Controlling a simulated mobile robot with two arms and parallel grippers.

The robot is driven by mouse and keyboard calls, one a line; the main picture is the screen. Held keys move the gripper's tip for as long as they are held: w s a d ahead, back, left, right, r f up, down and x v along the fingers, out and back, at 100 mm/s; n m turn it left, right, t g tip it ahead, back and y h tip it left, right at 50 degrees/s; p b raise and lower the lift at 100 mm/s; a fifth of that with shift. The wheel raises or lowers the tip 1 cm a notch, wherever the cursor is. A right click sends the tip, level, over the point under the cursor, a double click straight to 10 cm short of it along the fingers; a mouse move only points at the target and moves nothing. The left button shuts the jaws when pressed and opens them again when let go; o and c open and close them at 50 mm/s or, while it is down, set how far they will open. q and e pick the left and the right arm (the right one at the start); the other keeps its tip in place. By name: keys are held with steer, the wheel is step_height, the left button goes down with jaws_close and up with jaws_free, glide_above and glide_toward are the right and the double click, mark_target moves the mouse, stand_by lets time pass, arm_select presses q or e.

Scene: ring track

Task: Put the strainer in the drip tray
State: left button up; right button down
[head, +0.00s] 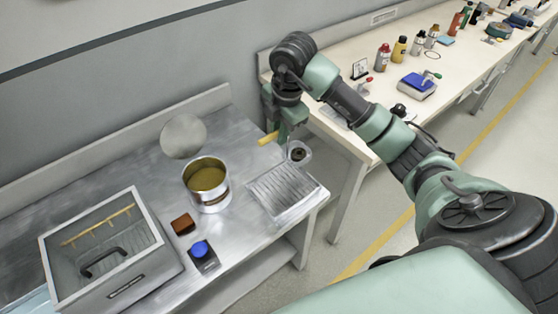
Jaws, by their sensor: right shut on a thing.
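My right gripper (287,132) reaches down beyond the back right edge of the steel table. It is shut on the strainer (299,153), a small round bowl with a dark inside. A yellow handle-like piece (268,138) sticks out left of the fingers and seems to belong to the strainer. The fingertips are partly hidden by the gripper body. The drip tray (283,190) is a ridged grey tray at the right end of the steel table. The strainer is behind the tray's far side in the picture; its height is unclear. My left gripper is out of view.
A tin (207,186) with yellowish contents stands left of the tray, a grey round disc (183,136) behind it. A brown block (183,224), a blue-knobbed device (202,253) and a glass-topped box (108,255) are nearer. A bench (345,103) with bottles stands right.

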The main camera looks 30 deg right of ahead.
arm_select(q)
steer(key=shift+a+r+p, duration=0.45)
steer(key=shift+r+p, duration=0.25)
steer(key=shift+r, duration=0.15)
arm_select(e)
step_height(320, 180, down, 10)
steer(key=shift+f, duration=0.25)
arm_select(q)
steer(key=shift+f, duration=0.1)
arm_select(e)
steer(key=shift+a+f, duration=0.1)
steer(key=c, duration=1.4)
jaws_free()
steer(key=shift+s, duration=0.1)
steer(key=shift+o, duration=0.2)
arm_select(q)
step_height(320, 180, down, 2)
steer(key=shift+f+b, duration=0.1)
steer(key=shift+b, duration=1.1)
arm_select(e)
step_height(320, 180, up, 12)
steer(key=s, duration=0.2)
